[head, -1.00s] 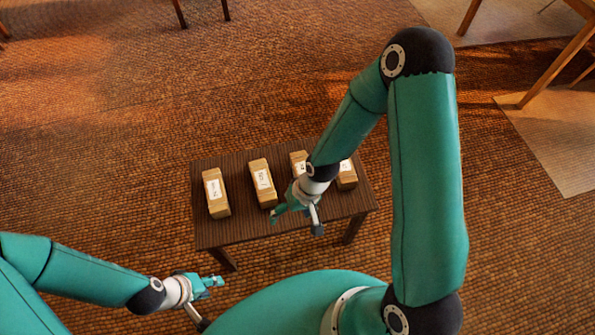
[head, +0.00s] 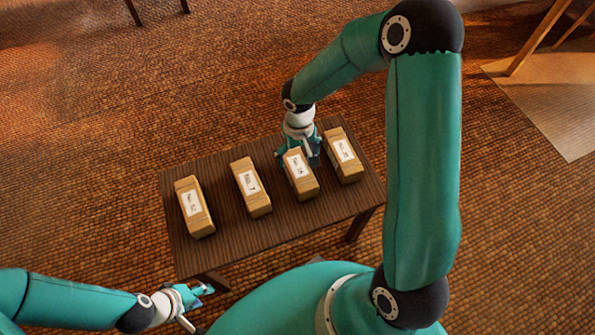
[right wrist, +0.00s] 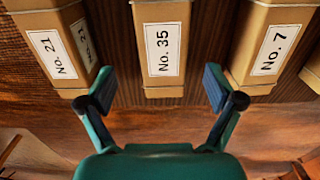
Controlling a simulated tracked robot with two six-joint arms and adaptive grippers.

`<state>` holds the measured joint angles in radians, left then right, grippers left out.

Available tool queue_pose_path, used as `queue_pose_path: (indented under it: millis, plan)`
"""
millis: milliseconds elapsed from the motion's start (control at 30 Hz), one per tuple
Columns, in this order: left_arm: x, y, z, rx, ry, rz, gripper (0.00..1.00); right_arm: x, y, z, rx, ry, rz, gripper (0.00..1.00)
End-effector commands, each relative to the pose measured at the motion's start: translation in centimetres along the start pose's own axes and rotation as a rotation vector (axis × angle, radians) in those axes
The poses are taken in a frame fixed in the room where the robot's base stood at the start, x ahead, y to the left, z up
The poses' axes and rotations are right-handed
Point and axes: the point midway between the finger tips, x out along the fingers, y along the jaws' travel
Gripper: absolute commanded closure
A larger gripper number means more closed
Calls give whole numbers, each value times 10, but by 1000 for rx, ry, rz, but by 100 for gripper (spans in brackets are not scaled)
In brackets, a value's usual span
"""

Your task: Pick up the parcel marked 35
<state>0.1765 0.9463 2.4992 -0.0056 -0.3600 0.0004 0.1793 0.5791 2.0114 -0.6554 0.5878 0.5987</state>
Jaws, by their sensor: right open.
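The parcel marked 35 (head: 300,180) is a tan box with a white label, third from the left on the dark table in the head view. In the right wrist view the parcel (right wrist: 162,50) is centred and its label reads No. 35. My right gripper (head: 298,153) is open at the parcel's far end. In the right wrist view its two fingers (right wrist: 220,90) stand apart, one towards each side of the parcel's end, with nothing held. My left gripper (head: 198,304) has its fingers apart and is empty, low at the left, off the table's near edge.
The parcel marked 21 (right wrist: 62,50) and the parcel marked 7 (right wrist: 270,50) flank it with narrow gaps. Another parcel (head: 194,207) lies at the left of the dark wooden table (head: 225,235). Wooden furniture legs (head: 535,40) stand at the upper right.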

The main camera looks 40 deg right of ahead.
Motion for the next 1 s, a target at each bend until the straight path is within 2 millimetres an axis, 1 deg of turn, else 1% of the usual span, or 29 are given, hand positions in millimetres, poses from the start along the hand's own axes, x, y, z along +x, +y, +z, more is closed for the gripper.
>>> queue_pose_path:
  millis: [33, 100, 367, 600, 700, 967, 1000]
  plan:
    - [4, -2, 0, 0, 0, 0, 60, 12, 0, 1, -1, -4, 1, 8]
    - [6, -2, 0, 0, 0, 0, 60, 21, 0, 0, -1, -2, 0, 8]
    - [9, -3, 0, 0, 0, 0, 60, 36, -2, 0, -3, -1, 0, 8]
    - [18, -7, 0, 0, 0, 0, 60, 70, -5, 3, -3, -3, 0, 8]
    - [20, -7, 0, 0, 0, 0, 60, 80, -5, 3, -4, -2, -1, 8]
    - [20, -7, 0, 0, 0, 0, 60, 82, -5, 2, -3, 0, -1, 8]
    - [20, -7, 0, 0, 0, 0, 60, 82, -5, 2, -3, 0, -1, 10]
